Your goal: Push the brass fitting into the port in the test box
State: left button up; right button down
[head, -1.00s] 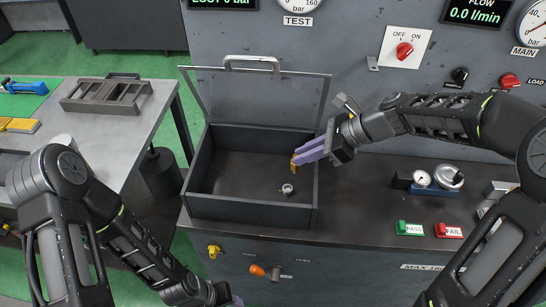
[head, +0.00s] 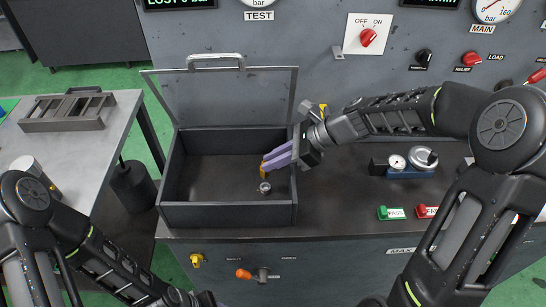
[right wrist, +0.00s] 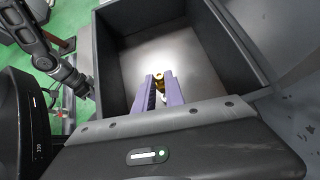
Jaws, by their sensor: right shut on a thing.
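The test box (head: 228,215) stands open on the bench, with its clear-looking lid raised at the back. The port (head: 265,188) is a small round metal socket on the box floor, towards the front right. My right gripper (head: 268,163) reaches in over the box's right wall and is shut on the brass fitting (head: 263,171). The fitting appears just above the port; whether they touch is unclear. In the right wrist view the fitting (right wrist: 158,77) shows between the purple fingertips, and the port is not clearly visible. My left gripper (head: 218,304) is mostly cut off at the bottom edge.
The box walls surround the right fingers closely. Right of the box are a gauge unit (head: 408,168), a green PASS button (head: 390,213) and a red FAIL button (head: 428,211). A grey side table (head: 75,150) with a metal rack (head: 68,110) is at left.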

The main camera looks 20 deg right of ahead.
jog(key=shift+f+b, duration=0.7)
jog(key=shift+f, duration=0.7)
jog(key=shift+f+b, duration=0.5)
jog(key=shift+f, duration=0.25)
jog(key=shift+s+r, duration=0.1)
jog(key=shift+r+p, duration=0.2)
jog(key=shift+p, duration=0.3)
jog(key=shift+r, duration=0.1)
jog(key=shift+r+p, duration=0.1)
jog(key=shift+p, duration=0.3)
jog(key=shift+f+b, duration=0.35)
jog(key=shift+f, duration=0.15)
dwell(0.6)
jog(key=shift+r, duration=0.1)
